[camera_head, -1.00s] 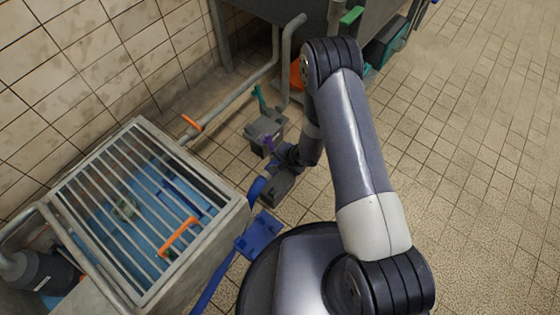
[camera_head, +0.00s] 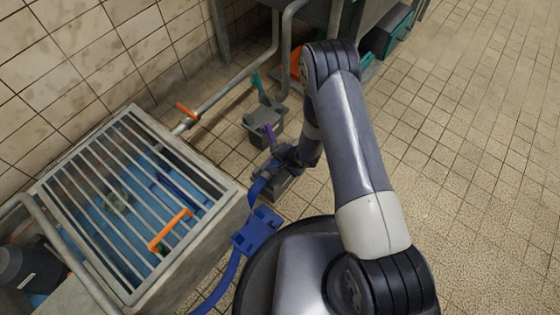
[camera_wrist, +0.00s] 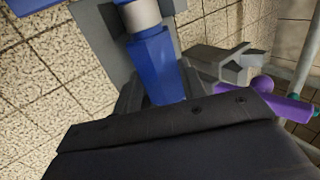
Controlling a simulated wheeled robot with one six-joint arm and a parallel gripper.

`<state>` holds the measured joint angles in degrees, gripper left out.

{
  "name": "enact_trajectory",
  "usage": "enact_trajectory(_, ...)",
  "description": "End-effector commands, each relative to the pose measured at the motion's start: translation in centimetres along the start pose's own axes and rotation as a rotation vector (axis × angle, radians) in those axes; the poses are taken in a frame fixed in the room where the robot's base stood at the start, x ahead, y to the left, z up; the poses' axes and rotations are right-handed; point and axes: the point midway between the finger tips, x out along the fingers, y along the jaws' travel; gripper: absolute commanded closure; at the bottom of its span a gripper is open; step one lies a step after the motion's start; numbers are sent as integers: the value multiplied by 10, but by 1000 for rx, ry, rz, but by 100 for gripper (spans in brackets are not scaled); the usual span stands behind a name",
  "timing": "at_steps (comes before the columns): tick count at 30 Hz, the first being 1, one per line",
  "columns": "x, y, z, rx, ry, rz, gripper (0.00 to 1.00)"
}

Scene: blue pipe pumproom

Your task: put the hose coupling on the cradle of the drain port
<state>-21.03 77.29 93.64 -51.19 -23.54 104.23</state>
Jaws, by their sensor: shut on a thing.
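The hose coupling (camera_wrist: 155,65) is a blue angular body with a silver ring (camera_wrist: 143,14). In the wrist view it lies between the dark fingers of my gripper (camera_wrist: 158,98), which is shut on it. In the head view my gripper (camera_head: 285,156) is low, above a small grey block (camera_head: 268,186). The blue hose (camera_head: 228,275) runs from it down to the floor at the front. A grey unit with a purple lever (camera_head: 268,132) stands just beyond the gripper. I cannot tell for sure which grey part is the drain port's cradle, or whether the coupling touches it.
A blue bracket (camera_head: 258,230) sits by the hose near my base. A barred basin (camera_head: 140,215) with an orange handle (camera_head: 170,230) stands at the left. A grey pipe (camera_head: 240,92) and a teal lever (camera_head: 257,83) are behind the grey unit. The floor at the right (camera_head: 465,180) is clear.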

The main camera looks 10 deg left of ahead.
Motion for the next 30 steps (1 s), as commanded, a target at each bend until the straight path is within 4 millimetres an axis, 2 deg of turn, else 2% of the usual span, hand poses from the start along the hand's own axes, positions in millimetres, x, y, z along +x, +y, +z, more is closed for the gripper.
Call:
enact_trajectory(11, 5, 3, 0, -1, 0, -1, 91)
enact_trajectory(12, 5, 3, 0, -1, 0, -1, 59)
enact_trajectory(21, 5, 3, 0, -1, 0, 0, 35)
enact_trajectory(30, 0, 2, 0, 0, 0, 0, 35)
